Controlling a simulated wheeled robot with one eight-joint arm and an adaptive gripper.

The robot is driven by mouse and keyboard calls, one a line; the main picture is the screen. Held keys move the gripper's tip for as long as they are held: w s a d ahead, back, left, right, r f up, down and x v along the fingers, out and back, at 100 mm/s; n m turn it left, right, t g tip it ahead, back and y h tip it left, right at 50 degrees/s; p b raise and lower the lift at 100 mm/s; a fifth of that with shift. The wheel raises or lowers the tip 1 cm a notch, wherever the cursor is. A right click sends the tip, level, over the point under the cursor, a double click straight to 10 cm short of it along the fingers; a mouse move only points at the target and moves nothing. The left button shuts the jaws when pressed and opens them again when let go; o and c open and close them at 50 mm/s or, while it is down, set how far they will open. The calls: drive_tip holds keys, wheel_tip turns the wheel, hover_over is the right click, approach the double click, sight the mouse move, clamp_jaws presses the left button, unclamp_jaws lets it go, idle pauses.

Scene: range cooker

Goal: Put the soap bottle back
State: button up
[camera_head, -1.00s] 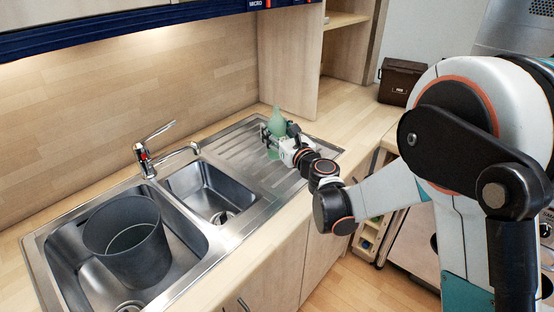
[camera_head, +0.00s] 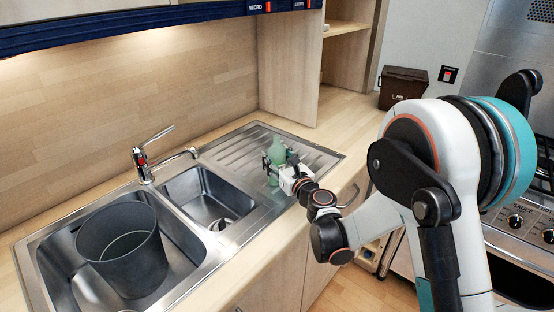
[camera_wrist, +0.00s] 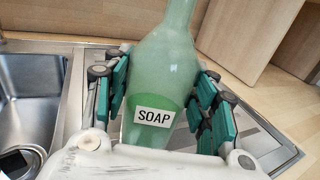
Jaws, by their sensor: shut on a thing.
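The soap bottle (camera_head: 277,152) is pale green and translucent, with a white label reading SOAP, as the wrist view (camera_wrist: 160,75) shows. It stands about upright over the ribbed drainboard (camera_head: 245,147) of the sink. My gripper (camera_head: 276,168) is shut on the bottle. In the wrist view its green-padded fingers (camera_wrist: 160,108) lie on both sides of the bottle's lower body. The bottle's base is hidden, so I cannot tell whether it touches the drainboard.
A dark grey bin (camera_head: 124,250) stands in the large left basin. The small basin (camera_head: 207,194) and the tap (camera_head: 147,160) are left of my gripper. A wooden side panel (camera_head: 290,68) rises behind the drainboard. A brown box (camera_head: 402,87) stands on the counter at the right.

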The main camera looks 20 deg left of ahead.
drive_tip(key=o, duration=1.2)
drive_tip(key=shift+f, duration=0.1)
drive_tip(key=shift+c, duration=0.2)
drive_tip(key=p+v, duration=0.1)
drive_tip(key=v, duration=1.1)
drive_tip(key=shift+r, duration=0.2)
